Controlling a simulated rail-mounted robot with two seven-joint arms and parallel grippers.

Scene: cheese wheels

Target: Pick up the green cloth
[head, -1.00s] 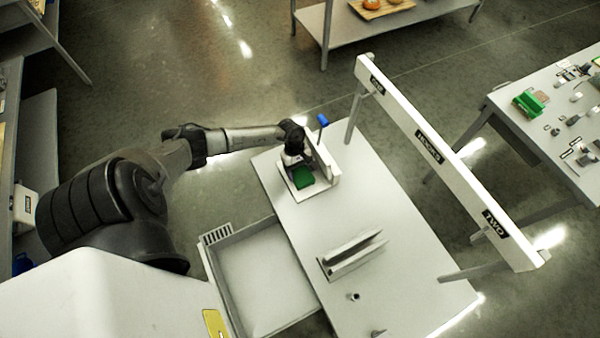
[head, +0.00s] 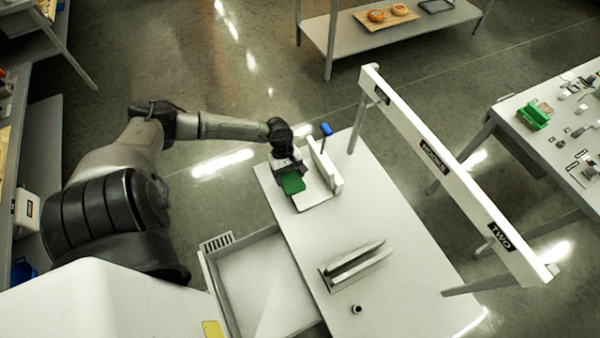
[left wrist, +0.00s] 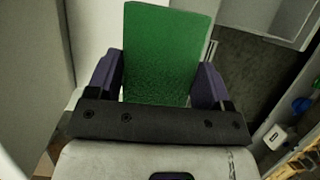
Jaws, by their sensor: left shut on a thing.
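The green cloth (head: 292,184) is a small folded green block at the far left end of the white table (head: 400,230). My left gripper (head: 287,171) is shut on it, above a white tray-like stand (head: 318,194). In the left wrist view the cloth (left wrist: 165,50) fills the space between the two purple-grey fingers of the gripper (left wrist: 158,85). I cannot tell from the head view how far the cloth is above the stand. My right gripper is not in view.
A blue-handled tool (head: 326,130) stands up beside the stand. A slotted holder (head: 355,264) lies mid-table. A white labelled beam (head: 440,160) runs along the table's far right side. An open drawer (head: 262,280) juts out on the near left.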

